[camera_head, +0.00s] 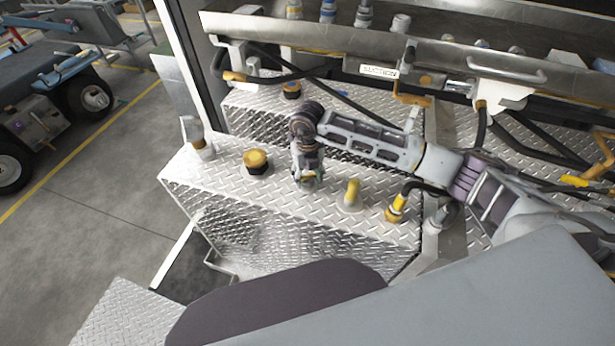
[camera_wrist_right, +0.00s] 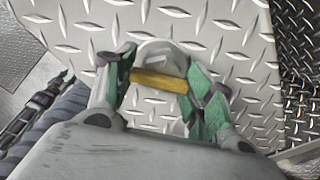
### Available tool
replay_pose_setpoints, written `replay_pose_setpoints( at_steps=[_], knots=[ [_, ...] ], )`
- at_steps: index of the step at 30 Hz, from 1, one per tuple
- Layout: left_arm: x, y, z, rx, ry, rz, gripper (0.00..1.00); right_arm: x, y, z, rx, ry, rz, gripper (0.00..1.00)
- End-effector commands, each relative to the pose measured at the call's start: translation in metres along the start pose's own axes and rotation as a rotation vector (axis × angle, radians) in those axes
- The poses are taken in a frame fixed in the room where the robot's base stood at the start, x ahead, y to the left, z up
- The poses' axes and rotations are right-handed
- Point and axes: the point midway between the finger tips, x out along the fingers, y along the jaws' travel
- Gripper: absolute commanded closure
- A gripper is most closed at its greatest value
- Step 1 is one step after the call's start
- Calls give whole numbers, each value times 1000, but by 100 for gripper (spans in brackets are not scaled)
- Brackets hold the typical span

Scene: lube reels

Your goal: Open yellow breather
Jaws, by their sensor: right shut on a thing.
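My right gripper (camera_head: 308,182) reaches down to the diamond-plate tank top. In the right wrist view, the fingers of my right gripper (camera_wrist_right: 165,92) close from both sides on a grey, rounded fitting with a yellow band (camera_wrist_right: 162,80). In the head view this fitting is mostly hidden by the gripper; I cannot tell for sure that it is the yellow breather. A round yellow cap on a dark base (camera_head: 256,160) stands left of the gripper, apart from it. A yellow upright fitting (camera_head: 353,192) stands to its right, also apart. My left gripper is not in view.
The tank top (camera_head: 225,185) also carries a grey fitting (camera_head: 202,145) at left and a yellow hose connector (camera_head: 397,207) at right. Behind is a metal rail (camera_head: 450,60) with hoses and a white SUCTION label (camera_head: 378,70). Open floor (camera_head: 100,200) lies left.

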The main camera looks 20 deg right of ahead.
Motion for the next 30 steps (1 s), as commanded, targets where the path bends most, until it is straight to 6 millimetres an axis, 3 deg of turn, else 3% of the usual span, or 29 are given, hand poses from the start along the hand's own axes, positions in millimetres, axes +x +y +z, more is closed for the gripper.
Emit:
replay_pose_setpoints(
  at_steps=[19, 30],
  knots=[
    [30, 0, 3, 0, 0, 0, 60, 1, -1, 1, -385, -4, -1, 70],
    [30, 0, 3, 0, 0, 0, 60, -1, -1, 1, -419, -3, -1, 70]
  ],
)
